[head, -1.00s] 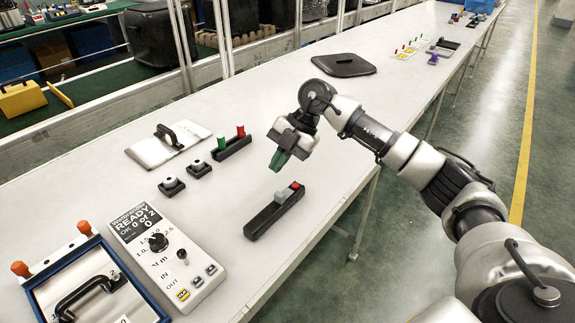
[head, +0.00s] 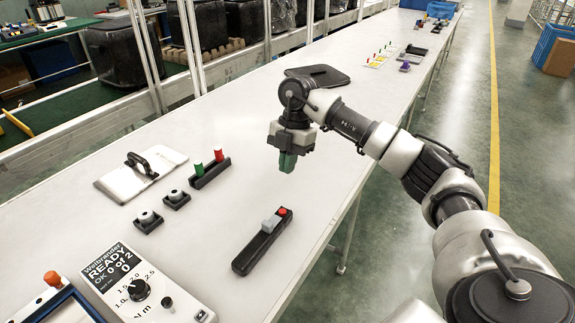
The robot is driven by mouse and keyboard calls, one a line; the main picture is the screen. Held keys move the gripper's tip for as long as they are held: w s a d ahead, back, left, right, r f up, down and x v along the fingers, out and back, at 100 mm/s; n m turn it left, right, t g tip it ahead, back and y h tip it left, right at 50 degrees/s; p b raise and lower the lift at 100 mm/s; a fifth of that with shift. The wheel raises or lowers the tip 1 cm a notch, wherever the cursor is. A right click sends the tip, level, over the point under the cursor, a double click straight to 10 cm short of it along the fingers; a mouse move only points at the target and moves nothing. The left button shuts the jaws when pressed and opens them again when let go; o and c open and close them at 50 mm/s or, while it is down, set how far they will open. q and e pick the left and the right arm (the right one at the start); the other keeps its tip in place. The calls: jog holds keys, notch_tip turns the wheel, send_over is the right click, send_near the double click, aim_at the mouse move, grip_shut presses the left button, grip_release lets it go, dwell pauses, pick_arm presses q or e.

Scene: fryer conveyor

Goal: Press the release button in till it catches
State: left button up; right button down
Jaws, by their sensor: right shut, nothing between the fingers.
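A black bar-shaped device (head: 255,250) lies on the white table. It has a grey block (head: 270,223) on top and a red button (head: 282,211) at its far end. The red button stands up from the bar. My right gripper (head: 287,163) points down with its green fingers shut and empty. It is above the table, beyond the red button in the picture and apart from it. My left gripper is not in view.
A holder with green and red pegs (head: 210,172), two small round-knobbed blocks (head: 148,220) and a handled plate (head: 138,180) lie to the left. A meter box (head: 135,285) stands front left. A black lid (head: 318,76) lies behind my arm. The table around the bar is clear.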

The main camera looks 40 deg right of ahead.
aim_at(281, 212)
jog(key=x, duration=0.3)
jog(key=p+x, duration=0.1)
jog(key=x, duration=0.5)
jog(key=shift+d+f, duration=0.2)
jog(key=shift+f, duration=0.2)
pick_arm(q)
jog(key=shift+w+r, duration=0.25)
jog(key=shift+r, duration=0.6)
pick_arm(e)
jog(key=shift+f, duration=0.7)
